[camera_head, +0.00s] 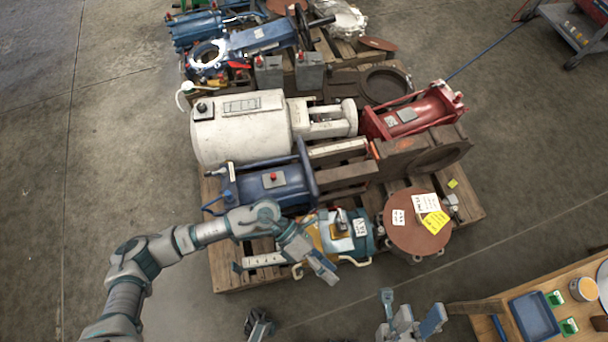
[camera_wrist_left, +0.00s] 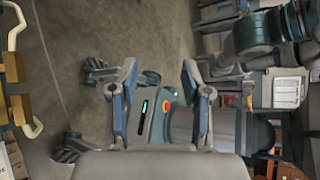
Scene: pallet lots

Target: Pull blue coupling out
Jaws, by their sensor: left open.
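A blue machine part (camera_head: 270,185) with a red button and a wide flange lies on the near left of the wooden pallet. Another blue part (camera_head: 262,38) lies at the back. I cannot tell which is the coupling. My left gripper (camera_head: 326,273) is over the pallet's front edge, to the right of and nearer than the near blue part, apart from it. In the left wrist view its two fingers (camera_wrist_left: 161,95) are spread with nothing between them. My right gripper (camera_head: 411,312) is at the bottom, fingers apart and empty.
A teal motor (camera_head: 361,243) with yellow brackets sits beside my left gripper. A brown disc (camera_head: 416,240) with labels is to its right. A white cylinder (camera_head: 240,130) and a red part (camera_head: 415,112) lie behind. A wooden table (camera_head: 485,325) stands bottom right. Floor at left is clear.

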